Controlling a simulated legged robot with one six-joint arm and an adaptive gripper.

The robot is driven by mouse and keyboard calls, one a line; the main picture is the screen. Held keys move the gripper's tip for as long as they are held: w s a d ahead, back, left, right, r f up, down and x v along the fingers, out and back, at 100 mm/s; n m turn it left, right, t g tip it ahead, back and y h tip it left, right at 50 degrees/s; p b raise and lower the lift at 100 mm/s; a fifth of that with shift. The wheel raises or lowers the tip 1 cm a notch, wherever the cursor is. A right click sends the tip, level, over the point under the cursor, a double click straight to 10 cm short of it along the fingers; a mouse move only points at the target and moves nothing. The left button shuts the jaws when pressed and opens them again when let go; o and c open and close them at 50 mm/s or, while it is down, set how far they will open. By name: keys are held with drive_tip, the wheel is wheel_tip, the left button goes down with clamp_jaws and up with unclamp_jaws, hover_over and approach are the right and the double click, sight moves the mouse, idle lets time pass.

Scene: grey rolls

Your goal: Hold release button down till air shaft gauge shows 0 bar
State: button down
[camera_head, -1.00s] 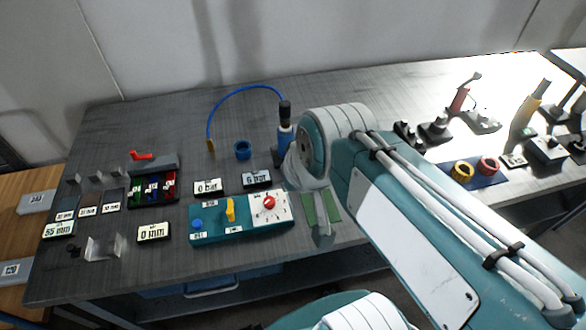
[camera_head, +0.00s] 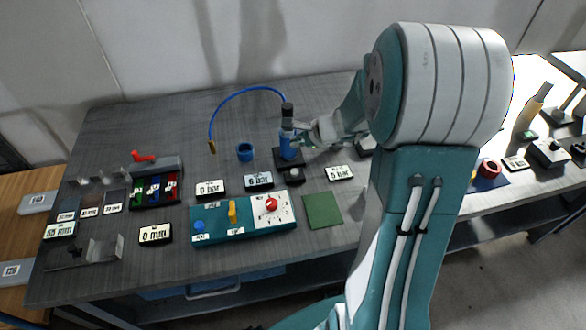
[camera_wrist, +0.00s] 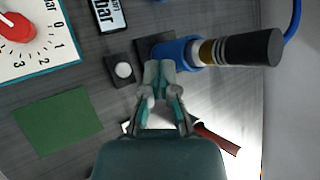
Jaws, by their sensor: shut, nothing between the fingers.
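A round pale button (camera_head: 293,176) on a dark square base sits in front of the blue cylinder stand; it also shows in the wrist view (camera_wrist: 123,70). My gripper (camera_head: 302,138) is shut and empty, right beside the upright blue cylinder (camera_head: 288,146) with a black top. In the wrist view my gripper's fingertips (camera_wrist: 161,74) are right of the button and overlap the cylinder's lower part (camera_wrist: 177,53); contact is unclear. Displays read 0 bar (camera_head: 210,189), 6 bar (camera_head: 258,181) and 5 bar (camera_head: 339,173). Their small labels are unreadable, so I cannot tell which is the air shaft gauge.
A teal panel (camera_head: 245,232) with a yellow lever (camera_head: 233,212) and red knob (camera_head: 271,204) lies in front, next to a green pad (camera_head: 322,210). A blue hose (camera_head: 240,93) arches behind. Several fixtures stand left. My arm hides part of the table's right side.

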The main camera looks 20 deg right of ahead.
sight(296, 172)
idle(0.3)
drive_tip(key=shift+f, duration=4.4)
drive_tip(key=shift+f, duration=0.1)
drive_tip(key=shift+s+f, duration=0.1)
drive_tip(key=shift+f, duration=0.1)
drive_tip(key=shift+f, duration=0.5)
drive_tip(key=shift+r, duration=0.1)
idle(1.4)
drive_tip(key=shift+r, duration=0.8)
drive_tip(key=shift+r, duration=0.1)
